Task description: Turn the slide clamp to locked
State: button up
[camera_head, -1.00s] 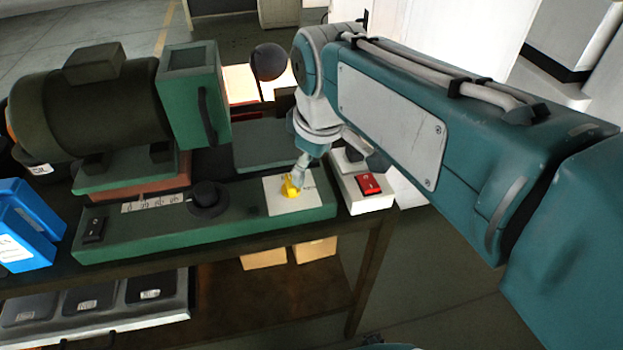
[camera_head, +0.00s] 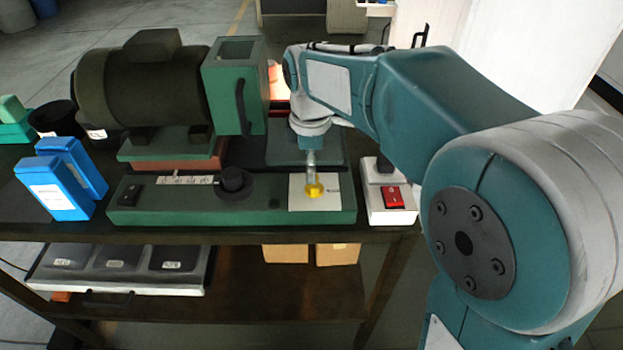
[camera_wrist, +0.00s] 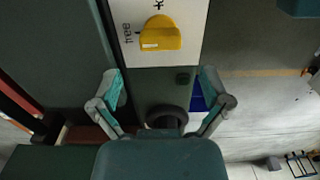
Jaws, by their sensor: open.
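The slide clamp is a yellow knob (camera_head: 314,190) on a white plate (camera_head: 333,203) at the right end of the green machine base. It also shows in the wrist view (camera_wrist: 160,36), with the word "free" beside it on the left. A second label above it is cut off by the picture edge. A small pale mark lies on the knob's lower left part. My gripper (camera_wrist: 160,92) is open and empty, its two fingers spread wide in the wrist view. In the head view my gripper (camera_head: 311,160) points down just above the knob; contact cannot be told there.
A black dial (camera_head: 233,181) and a black switch (camera_head: 130,193) are on the same green base. A white box with a red switch (camera_head: 391,198) stands close on the right. A green-and-black motor unit (camera_head: 150,85) rises behind.

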aim_at(314, 186)
jog(key=f, duration=0.2)
jog(key=d+f, duration=0.1)
jog(key=shift+f, duration=0.75)
jog(key=shift+a, duration=0.3)
jog(key=shift+c, duration=1.3)
jog(key=c, duration=0.9)
